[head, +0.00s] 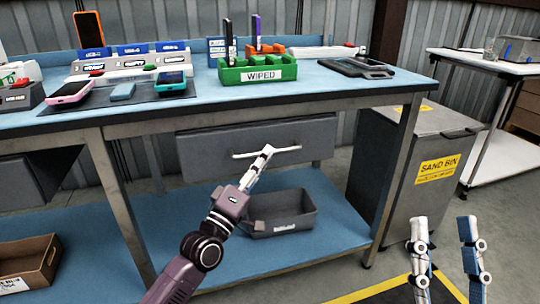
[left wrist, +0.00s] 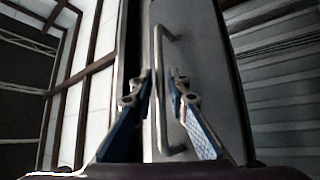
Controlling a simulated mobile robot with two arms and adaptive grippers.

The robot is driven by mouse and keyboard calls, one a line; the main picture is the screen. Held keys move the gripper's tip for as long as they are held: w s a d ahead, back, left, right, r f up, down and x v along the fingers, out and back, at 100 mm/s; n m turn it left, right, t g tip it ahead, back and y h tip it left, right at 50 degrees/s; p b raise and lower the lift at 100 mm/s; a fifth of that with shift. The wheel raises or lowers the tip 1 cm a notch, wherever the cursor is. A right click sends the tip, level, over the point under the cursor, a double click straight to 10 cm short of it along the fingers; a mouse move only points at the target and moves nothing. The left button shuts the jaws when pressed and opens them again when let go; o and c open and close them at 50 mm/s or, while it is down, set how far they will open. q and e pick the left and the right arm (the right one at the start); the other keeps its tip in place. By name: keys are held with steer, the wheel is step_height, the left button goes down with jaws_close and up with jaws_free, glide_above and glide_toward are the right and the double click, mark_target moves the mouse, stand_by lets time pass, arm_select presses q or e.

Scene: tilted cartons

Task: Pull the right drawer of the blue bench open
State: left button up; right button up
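The blue bench (head: 300,92) has a grey right drawer (head: 215,152) under its top, with a pale bar handle (head: 290,149) across its front. The drawer front looks about flush with the bench frame; no open interior shows. My right gripper (head: 446,222) is open and empty at lower right, away from the bench.
A grey bin (head: 281,218) stands on the lower shelf below the drawer, and a cardboard box (head: 28,262) is at left. A sand bin (head: 405,165) stands right of the bench leg. A green "WIPED" rack (head: 258,72), phones and a tablet (head: 357,67) lie on top.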

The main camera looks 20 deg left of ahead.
arm_select(q)
steer(key=shift+x, duration=1.1)
jaws_close()
